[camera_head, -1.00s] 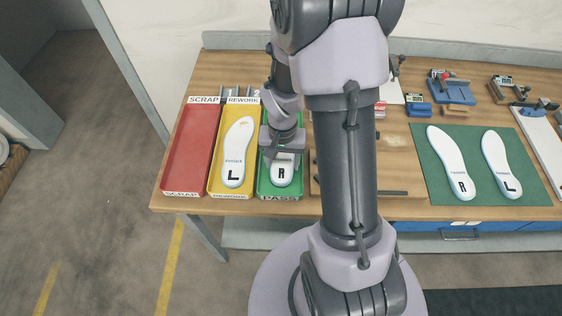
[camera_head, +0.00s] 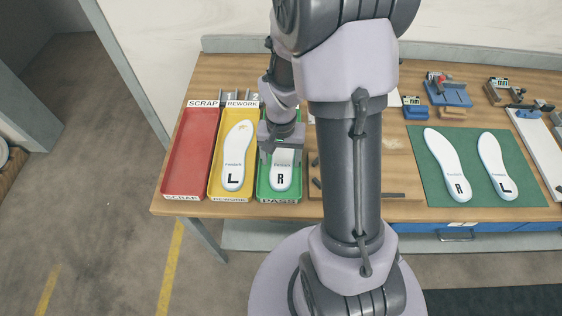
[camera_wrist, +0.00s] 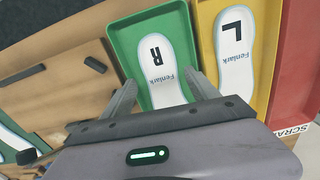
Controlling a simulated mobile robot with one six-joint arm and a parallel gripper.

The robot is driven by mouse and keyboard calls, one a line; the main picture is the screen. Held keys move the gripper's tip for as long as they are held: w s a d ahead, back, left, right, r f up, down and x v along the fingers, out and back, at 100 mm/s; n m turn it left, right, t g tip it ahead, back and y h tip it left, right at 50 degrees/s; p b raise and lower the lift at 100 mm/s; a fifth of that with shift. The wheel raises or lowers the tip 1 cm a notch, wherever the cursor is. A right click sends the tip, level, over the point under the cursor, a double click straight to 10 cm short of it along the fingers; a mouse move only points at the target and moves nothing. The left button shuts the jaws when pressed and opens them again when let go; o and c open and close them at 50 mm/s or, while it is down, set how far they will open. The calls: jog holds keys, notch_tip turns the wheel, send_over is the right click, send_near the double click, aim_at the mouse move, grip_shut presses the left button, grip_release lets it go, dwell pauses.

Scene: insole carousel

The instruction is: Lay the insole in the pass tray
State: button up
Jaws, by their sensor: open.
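A white insole marked R (camera_head: 282,177) lies in the green pass tray (camera_head: 265,190), its long axis along the tray. In the wrist view the same R insole (camera_wrist: 158,62) lies in the green tray (camera_wrist: 124,52), its lower part hidden by my gripper. My gripper (camera_head: 281,157) is over the tray's middle. In the wrist view its two fingers (camera_wrist: 165,88) are spread apart on either side of the insole, with a gap to it.
The yellow rework tray (camera_head: 217,188) beside it holds an insole marked L (camera_head: 235,160). The red scrap tray (camera_head: 190,155) at far left is empty. Two insoles, R (camera_head: 449,165) and L (camera_head: 497,165), lie on a green mat (camera_head: 477,201) at right. Fixtures (camera_head: 449,92) stand behind the mat.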

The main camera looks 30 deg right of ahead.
jog(key=s+a+r+n+t+p, duration=0.1)
jog(key=a+r, duration=0.2)
jog(key=r, duration=0.7)
jog(key=s+a+r+t+p, duration=0.15)
jog(key=a+r, duration=0.25)
jog(key=r, duration=0.5)
jog(key=s+a+r+n+t+y, duration=0.2)
jog(key=s+a+r+t, duration=0.1)
jog(key=s+a+r, duration=0.4)
jog(key=shift+s+a+r+b, duration=0.3)
jog(key=shift+s+r, duration=0.25)
jog(key=shift+s, duration=0.35)
